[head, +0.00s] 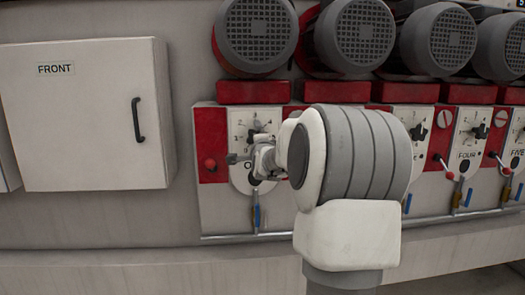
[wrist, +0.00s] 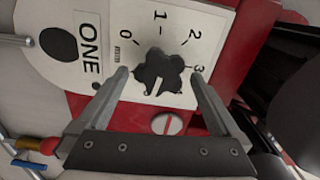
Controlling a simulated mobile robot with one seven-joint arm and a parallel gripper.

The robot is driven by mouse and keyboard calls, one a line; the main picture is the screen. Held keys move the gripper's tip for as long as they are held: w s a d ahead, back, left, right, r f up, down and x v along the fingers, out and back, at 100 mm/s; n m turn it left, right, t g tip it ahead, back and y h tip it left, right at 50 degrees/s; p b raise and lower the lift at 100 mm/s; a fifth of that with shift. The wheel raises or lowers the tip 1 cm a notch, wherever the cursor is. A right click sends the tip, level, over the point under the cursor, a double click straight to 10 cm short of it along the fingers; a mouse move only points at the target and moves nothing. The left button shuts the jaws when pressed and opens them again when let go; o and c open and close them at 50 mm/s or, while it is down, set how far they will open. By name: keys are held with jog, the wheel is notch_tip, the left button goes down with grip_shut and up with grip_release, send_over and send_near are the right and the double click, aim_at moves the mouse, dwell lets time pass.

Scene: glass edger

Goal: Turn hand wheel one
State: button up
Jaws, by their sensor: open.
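Hand wheel one is a black lobed knob (wrist: 160,70) on a white dial plate (wrist: 112,50) marked ONE, with the numbers 0 to 3 showing around it in the wrist view. A pale mark lies on the knob's lower part. My gripper (wrist: 160,77) is open, with one fingertip on each side of the knob. I cannot tell whether the fingers touch it. In the head view my gripper (head: 257,159) is in front of plate one, just below the knob (head: 258,138), and covers part of the label.
Grey motors (head: 258,32) stand above the panels. A red ball-ended lever (head: 210,164) is left of plate one, and a blue-handled valve (head: 256,217) is below it. A white cabinet (head: 85,115) marked FRONT is at left. My arm hides the neighbouring panels.

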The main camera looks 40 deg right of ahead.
jog(key=p+v, duration=0.2)
jog(key=v, duration=1.3)
